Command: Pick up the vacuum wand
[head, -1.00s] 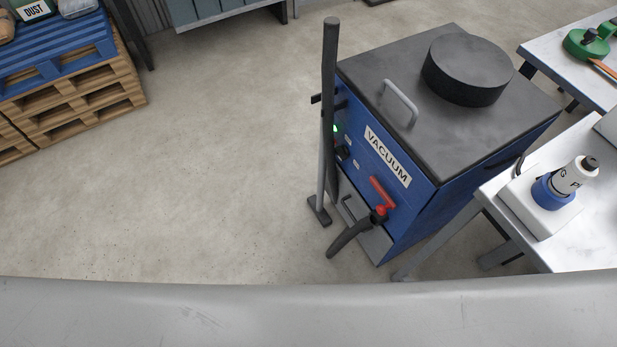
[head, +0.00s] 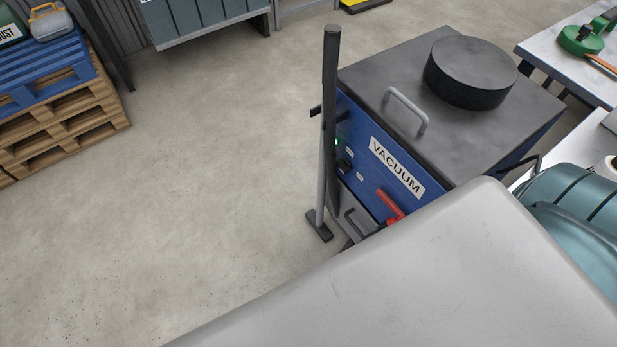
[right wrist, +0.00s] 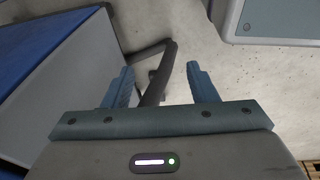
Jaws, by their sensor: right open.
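The vacuum wand (head: 331,85) stands upright against the front left of the blue vacuum (head: 385,150) in the head view. Its upper part is a dark tube, with a thin grey stem and a dark foot (head: 319,226) on the floor. My right gripper (right wrist: 160,66) is open in the right wrist view. A dark tube (right wrist: 153,92) with a bent top shows between its fingers; I cannot tell whether it is the wand or the hose, and no contact is clear. My right gripper is outside the head view. My left gripper is not in view.
The vacuum carries a round black drum (head: 468,72) and a grey handle (head: 408,108) on its lid. A white table (head: 545,48) stands at the right. Wooden pallets (head: 75,120) are at the left. The floor (head: 190,170) left of the wand is clear.

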